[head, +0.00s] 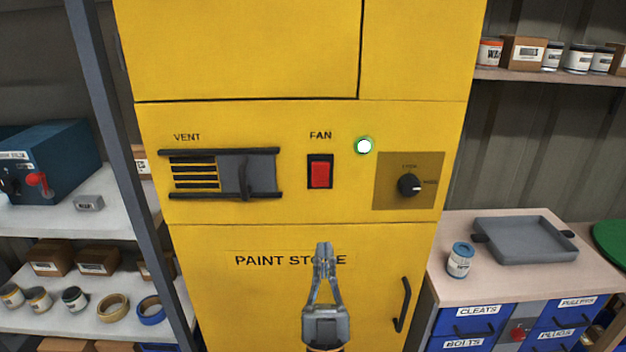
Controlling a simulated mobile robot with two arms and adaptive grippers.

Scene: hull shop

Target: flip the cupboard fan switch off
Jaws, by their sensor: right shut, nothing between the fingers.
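The yellow paint store cupboard (290,215) stands upright in front of me. Its red fan switch (320,175) sits in a black frame under the label FAN. A round lamp (364,146) to the right of the switch glows white with a green rim. My right gripper (324,247) points up, below the switch and in front of the PAINT STORE lettering, hiding part of it. Its fingers are shut with nothing between them. It appears apart from the switch. My left gripper is not in view.
A vent slider (245,176) is left of the switch, a black knob (409,185) right of it. A door handle (402,304) is at lower right. Shelves with boxes and tapes stand left. A bench with a grey tray (525,242) and a small can (460,260) stands right.

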